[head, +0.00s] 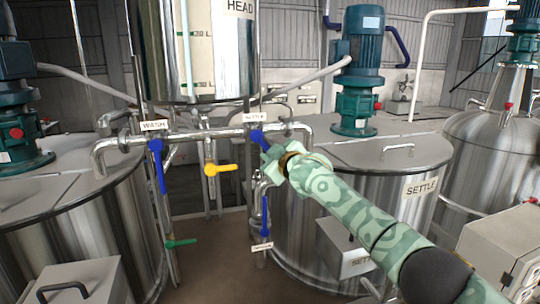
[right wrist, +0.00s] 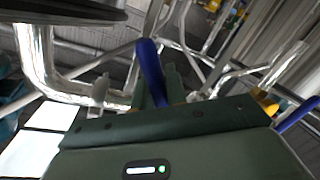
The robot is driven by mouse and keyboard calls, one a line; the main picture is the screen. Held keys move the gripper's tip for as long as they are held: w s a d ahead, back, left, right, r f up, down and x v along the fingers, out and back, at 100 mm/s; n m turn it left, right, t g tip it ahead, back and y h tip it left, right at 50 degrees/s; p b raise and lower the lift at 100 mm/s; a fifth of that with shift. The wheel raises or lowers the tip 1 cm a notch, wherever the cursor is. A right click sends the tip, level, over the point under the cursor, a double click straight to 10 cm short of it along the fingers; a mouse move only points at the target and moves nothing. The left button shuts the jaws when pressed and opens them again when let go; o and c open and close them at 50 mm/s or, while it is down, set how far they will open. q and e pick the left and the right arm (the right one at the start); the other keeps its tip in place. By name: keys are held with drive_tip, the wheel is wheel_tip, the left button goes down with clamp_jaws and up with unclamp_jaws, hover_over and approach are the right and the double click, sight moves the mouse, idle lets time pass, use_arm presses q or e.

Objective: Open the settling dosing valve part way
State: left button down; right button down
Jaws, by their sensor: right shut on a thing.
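The settling dosing valve's blue lever (head: 258,138) sits on the horizontal pipe below a small label that seems to read SETTLE (head: 255,117). The lever slants down to the right into my right gripper (head: 268,154), which hides its lower end. In the right wrist view the blue lever (right wrist: 150,62) stands between the two fingers of my right gripper (right wrist: 156,88), which is shut on it. My left gripper is not in view.
A blue WASH lever (head: 157,165) hangs down at the left, with a yellow lever (head: 220,169) pointing right between. Another blue lever (head: 265,215) is below, and a green one (head: 180,243) is low left. The SETTLE tank (head: 420,212) stands at the right, the HEAD vessel (head: 225,60) above.

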drive_tip(key=c, duration=1.4)
unclamp_jaws()
drive_tip(key=shift+s+d+f, duration=0.1)
drive_tip(key=shift+s+d, duration=0.1)
drive_tip(key=shift+s, duration=0.45)
drive_tip(key=b+v, duration=0.2)
drive_tip(key=v, duration=1.3)
drive_tip(key=shift+w+d, duration=0.1)
